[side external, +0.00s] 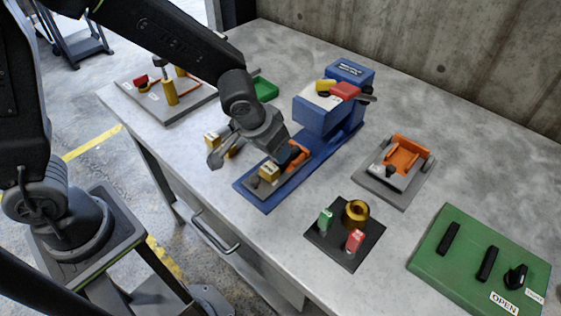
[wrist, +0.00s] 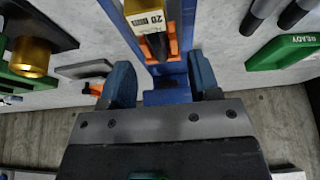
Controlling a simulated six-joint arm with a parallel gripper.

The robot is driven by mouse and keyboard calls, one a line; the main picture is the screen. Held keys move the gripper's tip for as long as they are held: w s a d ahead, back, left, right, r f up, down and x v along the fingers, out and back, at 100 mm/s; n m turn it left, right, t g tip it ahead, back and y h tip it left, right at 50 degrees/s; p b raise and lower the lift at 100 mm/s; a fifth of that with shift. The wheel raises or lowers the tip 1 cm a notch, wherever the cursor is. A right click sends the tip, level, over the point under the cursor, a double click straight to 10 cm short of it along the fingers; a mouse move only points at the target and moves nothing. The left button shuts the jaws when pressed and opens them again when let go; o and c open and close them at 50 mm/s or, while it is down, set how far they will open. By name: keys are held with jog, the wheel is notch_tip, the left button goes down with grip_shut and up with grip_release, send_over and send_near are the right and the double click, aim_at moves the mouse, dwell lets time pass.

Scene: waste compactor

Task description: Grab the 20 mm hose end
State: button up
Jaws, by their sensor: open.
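The 20 mm hose end is a tan block labelled 20 with a black nose; it shows at the top centre of the wrist view (wrist: 146,18), partly cut off by the frame edge. In the side view it appears as the tan block (side external: 268,172) on the front part of the blue base (side external: 262,200), beside an orange piece (side external: 299,154). My gripper (wrist: 161,82) is open, with blue fingers apart and nothing between them but the blue base behind. In the side view my gripper (side external: 250,150) is above the blue base, close behind the hose end; contact cannot be told.
Another tan block (side external: 212,138) sits left of my gripper. A blue machine body (side external: 325,110) stands behind. A black plate with a brass cylinder (side external: 355,212), a grey-orange fixture (side external: 403,160) and a green panel (side external: 475,262) lie to the right. Table is clear between them.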

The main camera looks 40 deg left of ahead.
jog(key=shift+d+x, duration=0.15)
jog(key=shift+x, duration=1.15)
jog(key=shift+d+x, duration=0.15)
jog(key=shift+x, duration=1.2)
jog(key=c, duration=0.9)
jog(key=shift+r, duration=0.1)
jog(key=shift+c, duration=0.2)
